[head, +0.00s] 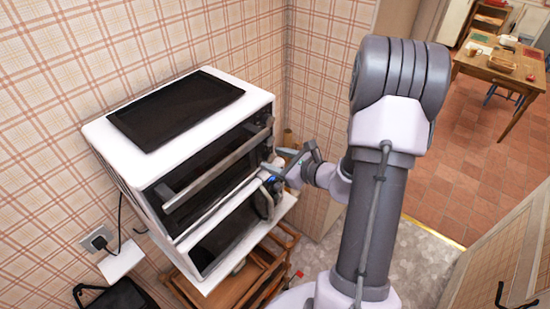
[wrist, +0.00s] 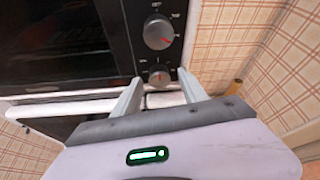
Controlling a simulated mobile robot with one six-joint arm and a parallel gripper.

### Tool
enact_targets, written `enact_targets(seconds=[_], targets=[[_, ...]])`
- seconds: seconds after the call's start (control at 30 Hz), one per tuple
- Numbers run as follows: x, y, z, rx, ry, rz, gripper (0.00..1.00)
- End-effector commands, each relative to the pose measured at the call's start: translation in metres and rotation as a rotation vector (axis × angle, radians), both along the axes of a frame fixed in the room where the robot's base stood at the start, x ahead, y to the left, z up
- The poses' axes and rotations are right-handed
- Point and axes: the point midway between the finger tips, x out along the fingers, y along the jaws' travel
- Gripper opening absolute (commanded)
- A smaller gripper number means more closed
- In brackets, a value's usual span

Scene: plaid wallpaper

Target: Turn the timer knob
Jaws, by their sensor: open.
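The upper white oven (head: 253,97) has a black front with a long handle (head: 218,170). In the wrist view its dark control panel (wrist: 125,30) carries an upper knob (wrist: 158,33) and a smaller lower knob (wrist: 159,75), both grey with red marks. The lettering is too small to read, so I cannot tell which is the timer knob. My gripper (wrist: 158,77) is open, with its fingers on either side of the lower knob in the picture; contact cannot be told. In the head view my gripper (head: 276,172) is at the oven's front right corner and the knobs are hidden.
A second white appliance (head: 228,262) with a dark door and curved handle sits under the oven, on a wooden rack (head: 263,283). Plaid walls (head: 205,35) stand close behind and beside. Open tiled floor (head: 470,165) and a wooden table (head: 500,72) lie to the right.

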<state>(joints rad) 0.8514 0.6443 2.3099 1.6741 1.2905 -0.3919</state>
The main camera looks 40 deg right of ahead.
Motion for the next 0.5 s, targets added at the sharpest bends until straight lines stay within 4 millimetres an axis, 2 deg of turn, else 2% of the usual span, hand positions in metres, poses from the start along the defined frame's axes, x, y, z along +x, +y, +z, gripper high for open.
enact_targets(seconds=[0.27,0.5], targets=[[0.0015,0.0003,-0.0006,0.0,0.0,0.0,0.5],[0.0014,0.0002,-0.0006,0.0,0.0,0.0,0.03]])
